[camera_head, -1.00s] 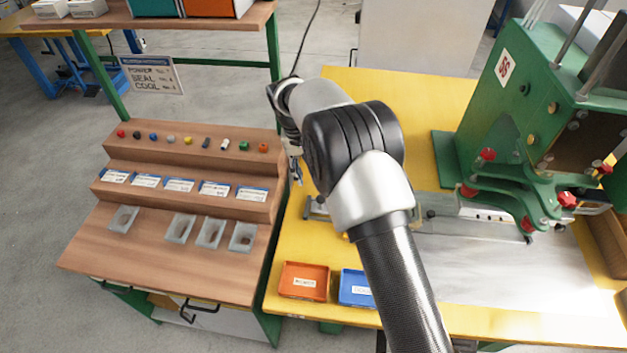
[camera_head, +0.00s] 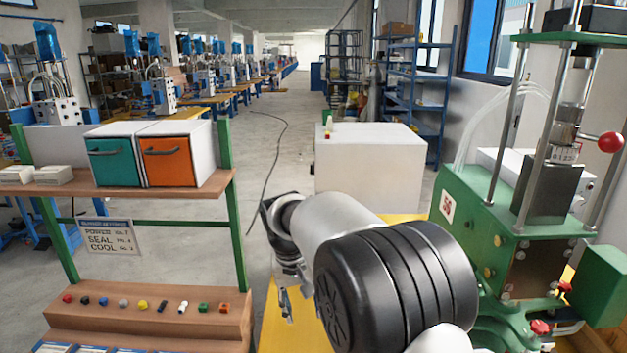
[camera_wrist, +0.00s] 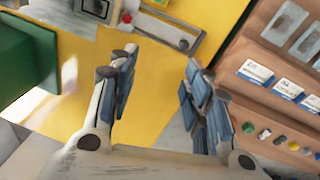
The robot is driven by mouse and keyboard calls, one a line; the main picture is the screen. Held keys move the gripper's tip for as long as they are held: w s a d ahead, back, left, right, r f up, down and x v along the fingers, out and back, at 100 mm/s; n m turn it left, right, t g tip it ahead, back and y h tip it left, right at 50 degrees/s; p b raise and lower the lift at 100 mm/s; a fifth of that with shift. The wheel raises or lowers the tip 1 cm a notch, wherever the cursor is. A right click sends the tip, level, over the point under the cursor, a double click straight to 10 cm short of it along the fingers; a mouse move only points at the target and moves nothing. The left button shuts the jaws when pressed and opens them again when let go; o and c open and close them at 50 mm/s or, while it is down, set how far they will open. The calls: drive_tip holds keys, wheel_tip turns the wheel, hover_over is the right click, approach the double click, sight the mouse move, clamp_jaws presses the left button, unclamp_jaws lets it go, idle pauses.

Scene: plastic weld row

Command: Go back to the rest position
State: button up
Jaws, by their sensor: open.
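My gripper (camera_head: 285,298) is in the middle of the head view, at the end of my arm, between the wooden bench and the green machine. In the wrist view, my gripper (camera_wrist: 158,100) shows two fingers spread apart with nothing between them. Below the fingers are the yellow table top (camera_wrist: 150,75) and a strip of floor. My arm hides much of the yellow table in the head view.
A wooden shelf (camera_head: 215,192) with teal (camera_head: 112,163) and orange (camera_head: 172,160) drawer boxes stands left. Small coloured parts line the wooden step (camera_head: 75,318). The green machine (camera_head: 470,215) is close on the right. A white cabinet (camera_head: 370,165) stands behind.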

drive_tip(key=s+d+r+m+t+y, duration=0.1)
drive_tip(key=s+d+r+t, duration=0.1)
drive_tip(key=s+d+r, duration=1.1)
drive_tip(key=s+d+f, duration=0.1)
drive_tip(key=s+d, duration=0.1)
drive_tip(key=s, duration=0.7)
drive_tip(key=s+d+f+t, duration=0.1)
drive_tip(key=s+d+f, duration=0.1)
drive_tip(key=s, duration=0.8)
drive_tip(key=shift+s+f+m, duration=0.15)
drive_tip(key=shift+f+m, duration=0.15)
drive_tip(key=shift+m, duration=0.1)
